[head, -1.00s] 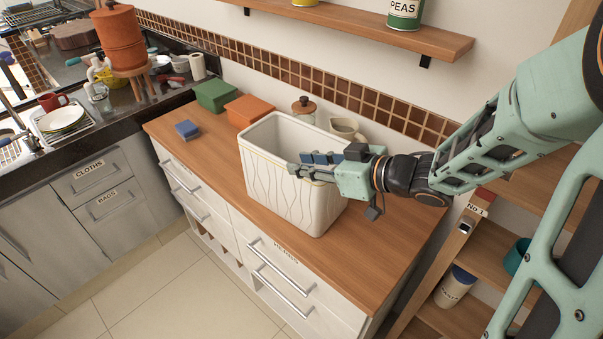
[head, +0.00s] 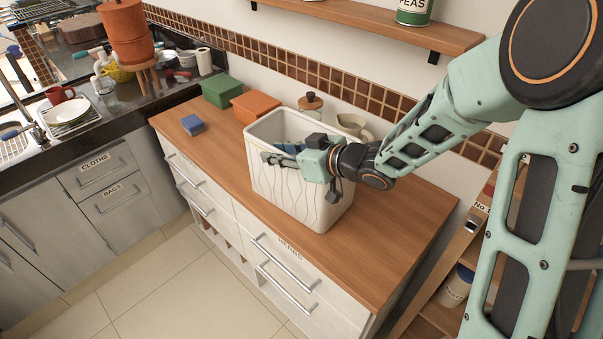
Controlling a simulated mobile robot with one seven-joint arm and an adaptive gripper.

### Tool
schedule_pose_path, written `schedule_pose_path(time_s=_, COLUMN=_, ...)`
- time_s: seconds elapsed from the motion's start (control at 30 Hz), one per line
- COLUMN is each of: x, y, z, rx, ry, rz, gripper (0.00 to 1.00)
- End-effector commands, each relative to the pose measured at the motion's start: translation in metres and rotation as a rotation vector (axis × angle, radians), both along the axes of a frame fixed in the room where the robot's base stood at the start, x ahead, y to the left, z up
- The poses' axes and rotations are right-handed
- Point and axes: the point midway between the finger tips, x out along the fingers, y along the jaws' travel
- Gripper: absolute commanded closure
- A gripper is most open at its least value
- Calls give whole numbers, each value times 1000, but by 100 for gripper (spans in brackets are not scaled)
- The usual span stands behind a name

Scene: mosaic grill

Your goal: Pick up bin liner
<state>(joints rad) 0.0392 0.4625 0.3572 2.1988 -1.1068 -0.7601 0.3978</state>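The bin liner appears to be the cream, open-topped tub (head: 292,196) with wavy lines on its side, standing upright on the wooden counter. No separate bag-like liner shows. My gripper (head: 281,153) is at the tub's near rim, coming from the right. One grey finger lies outside the near wall and a finger with dark blue pads shows inside the opening, so the rim runs between them. The fingers look spread, with a gap like the earlier one. Contact with the wall cannot be made out. The tub's near right rim is partly hidden by my gripper.
On the wooden counter (head: 375,245) are a blue sponge-like block (head: 193,124), green box (head: 222,92), orange box (head: 256,107), lidded jar (head: 311,102) and cream jug (head: 352,125). A shelf (head: 400,24) hangs above. Bare counter lies left and right of the tub.

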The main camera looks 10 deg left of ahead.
Motion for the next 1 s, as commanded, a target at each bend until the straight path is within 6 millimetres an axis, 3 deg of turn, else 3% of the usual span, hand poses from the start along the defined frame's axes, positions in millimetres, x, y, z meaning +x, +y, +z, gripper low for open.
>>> schedule_pose_path(time_s=0.07, x=0, y=0, z=0, rx=0, ry=0, rz=0, gripper=75)
schedule_pose_path(time_s=0.3, x=0, y=0, z=0, rx=0, ry=0, rz=0, gripper=100)
schedule_pose_path(time_s=1.0, x=0, y=0, z=6, rx=0, ry=0, rz=0, gripper=100)
